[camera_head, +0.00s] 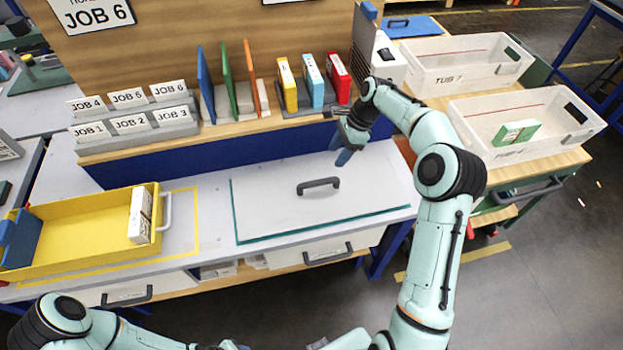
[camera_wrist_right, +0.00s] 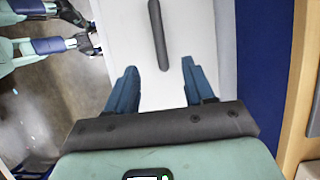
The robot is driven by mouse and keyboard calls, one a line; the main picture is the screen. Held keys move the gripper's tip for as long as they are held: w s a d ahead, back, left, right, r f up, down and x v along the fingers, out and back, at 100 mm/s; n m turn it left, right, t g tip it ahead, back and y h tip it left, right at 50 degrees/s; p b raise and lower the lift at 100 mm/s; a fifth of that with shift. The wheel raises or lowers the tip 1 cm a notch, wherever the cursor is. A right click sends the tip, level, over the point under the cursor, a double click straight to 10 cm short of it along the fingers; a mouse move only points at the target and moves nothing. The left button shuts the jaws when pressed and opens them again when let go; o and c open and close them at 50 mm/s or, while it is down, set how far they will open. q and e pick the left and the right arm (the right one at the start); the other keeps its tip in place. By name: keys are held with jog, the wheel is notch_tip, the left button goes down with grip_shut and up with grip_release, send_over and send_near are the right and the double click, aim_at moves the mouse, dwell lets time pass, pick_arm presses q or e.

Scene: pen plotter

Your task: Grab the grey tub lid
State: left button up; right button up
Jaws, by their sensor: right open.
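The grey tub lid (camera_head: 275,207) appears to be the flat light-grey panel with a teal edge lying on the bench. Its dark bar handle (camera_head: 318,186) stands up near the middle. My right gripper (camera_head: 345,156) is open and empty, above the lid's back right part, apart from the handle. In the right wrist view the open fingers (camera_wrist_right: 160,84) point toward the handle (camera_wrist_right: 158,35), which lies ahead of them. My left gripper (camera_wrist_right: 85,28) shows at the top left of the right wrist view, clear of the lid; its jaw state is unclear.
A yellow tray (camera_head: 95,265) with a white box stands at the left of the bench. A shelf with job labels and coloured folders (camera_head: 225,78) rises behind the lid. Two clear tubs (camera_head: 510,150) stand on the right bench. Bench space around the lid is free.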

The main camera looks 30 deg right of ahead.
send_over(320, 181)
jog(key=s+d, duration=0.1)
jog(key=d, duration=0.2)
jog(key=f, duration=0.6)
jog(key=shift+s+a+f+b, duration=0.2)
jog(key=shift+f+b, duration=0.1)
jog(key=shift+b, duration=0.05)
jog(key=shift+w+a+f, duration=0.25)
jog(key=shift+f, duration=0.2)
jog(key=x, duration=0.4)
jog(key=shift+w+a+f, duration=0.1)
jog(key=shift+w+a, duration=0.1)
jog(key=shift+w, duration=0.15)
jog(key=shift+f, duration=0.1)
jog(key=shift+f, duration=0.25)
grip_shut()
